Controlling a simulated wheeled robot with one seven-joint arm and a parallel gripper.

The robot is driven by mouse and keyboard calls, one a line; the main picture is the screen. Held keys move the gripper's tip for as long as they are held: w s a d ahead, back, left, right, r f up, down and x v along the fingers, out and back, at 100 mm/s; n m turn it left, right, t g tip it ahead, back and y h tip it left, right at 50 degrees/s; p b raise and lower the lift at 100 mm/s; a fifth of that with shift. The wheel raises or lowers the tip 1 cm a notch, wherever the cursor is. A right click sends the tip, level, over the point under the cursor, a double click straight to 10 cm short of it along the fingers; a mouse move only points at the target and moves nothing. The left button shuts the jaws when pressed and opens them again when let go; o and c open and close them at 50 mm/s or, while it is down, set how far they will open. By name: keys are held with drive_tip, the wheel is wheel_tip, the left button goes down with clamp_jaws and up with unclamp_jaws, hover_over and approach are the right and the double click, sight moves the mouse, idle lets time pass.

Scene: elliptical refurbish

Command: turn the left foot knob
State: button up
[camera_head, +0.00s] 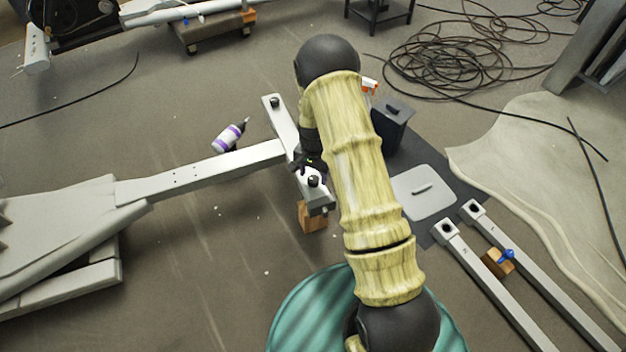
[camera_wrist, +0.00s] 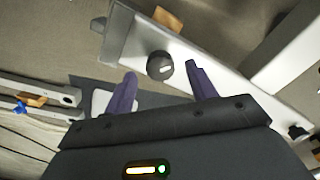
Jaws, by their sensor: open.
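The pale crossbar (camera_head: 288,130) of the elliptical frame carries two black foot knobs. The near knob (camera_head: 313,181) sits by the crossbar's near end, and the far knob (camera_head: 274,101) by its far end. My gripper (camera_head: 305,168) is over the near part of the crossbar, close to the near knob. In the wrist view my gripper (camera_wrist: 160,70) is open, its two purple fingers apart and empty. A round black knob (camera_wrist: 160,65) with a pale mark shows in line with the gap, at the fingertips. The other knob (camera_wrist: 297,132) is at the lower right. Contact cannot be told.
A wooden block (camera_head: 312,216) stands under the crossbar's near end. A purple-and-white bottle (camera_head: 229,138) lies left of the bar. A dark bin (camera_head: 392,122), a grey plate (camera_head: 424,192) and two rails (camera_head: 495,285) are on the right. Cables (camera_head: 450,60) lie behind.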

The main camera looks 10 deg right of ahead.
drive_tip(key=shift+f, duration=0.75)
drive_tip(key=c, duration=1)
drive_tip(key=shift+r+n+p, duration=0.15)
drive_tip(key=shift+n+p, duration=0.15)
drive_tip(key=shift+p, duration=0.15)
